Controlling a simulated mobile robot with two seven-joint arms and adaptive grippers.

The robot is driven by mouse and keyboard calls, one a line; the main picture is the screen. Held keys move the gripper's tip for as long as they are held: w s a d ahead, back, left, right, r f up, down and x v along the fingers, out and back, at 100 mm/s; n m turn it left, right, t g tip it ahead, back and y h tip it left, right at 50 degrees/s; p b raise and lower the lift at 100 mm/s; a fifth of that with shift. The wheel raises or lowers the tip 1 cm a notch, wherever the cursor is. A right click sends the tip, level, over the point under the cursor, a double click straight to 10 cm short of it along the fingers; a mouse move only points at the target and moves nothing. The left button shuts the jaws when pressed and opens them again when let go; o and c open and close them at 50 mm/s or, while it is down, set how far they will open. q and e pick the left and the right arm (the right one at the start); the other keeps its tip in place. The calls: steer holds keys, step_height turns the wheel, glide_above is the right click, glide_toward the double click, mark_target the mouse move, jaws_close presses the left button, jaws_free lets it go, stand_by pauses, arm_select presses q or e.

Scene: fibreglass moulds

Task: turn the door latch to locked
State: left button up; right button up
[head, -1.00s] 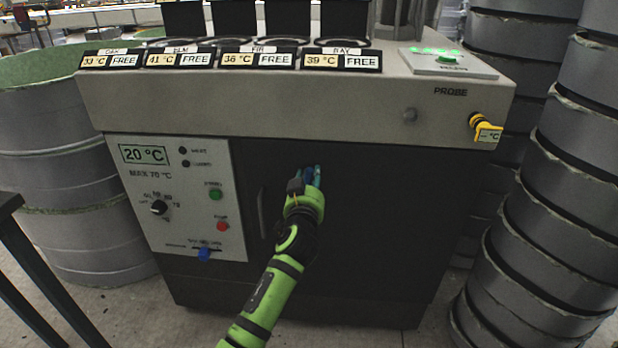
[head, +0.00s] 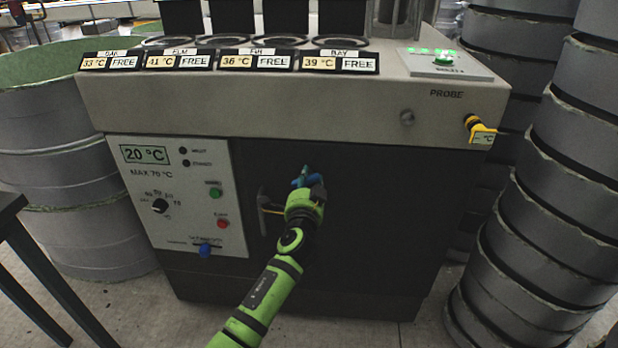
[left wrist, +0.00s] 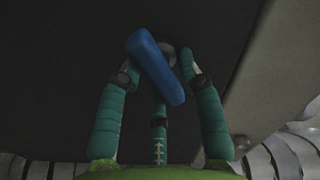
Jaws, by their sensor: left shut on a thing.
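The door latch (left wrist: 155,68) is a blue bar on a round grey pivot on the dark cabinet door (head: 375,220). In the left wrist view it lies slanted between the green fingers. In the head view the blue latch (head: 302,179) shows just above my left gripper (head: 304,188), partly hidden by it. My left gripper is shut on the latch, and its fingers also show in the left wrist view (left wrist: 160,85). I cannot read any locked mark. My right gripper is in neither view.
A door handle (head: 264,212) stands out just left of my gripper. The control panel (head: 178,200) with a knob, buttons and a blue switch (head: 204,250) is further left. Stacked grey moulds (head: 565,150) flank the cabinet on the right, and large drums (head: 75,150) on the left.

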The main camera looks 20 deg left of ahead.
arm_select(q)
steer(key=m, duration=0.2)
steer(key=shift+f+m+p, duration=0.1)
steer(key=shift+m+p, duration=0.2)
steer(key=shift+p, duration=0.05)
steer(key=shift+f+m+p, duration=0.15)
steer(key=shift+m+p, duration=0.15)
steer(key=shift+m, duration=0.9)
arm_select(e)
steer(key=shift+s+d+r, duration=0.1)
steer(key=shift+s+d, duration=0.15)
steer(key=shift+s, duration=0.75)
arm_select(q)
steer(key=o, duration=1)
steer(key=v, duration=1.2)
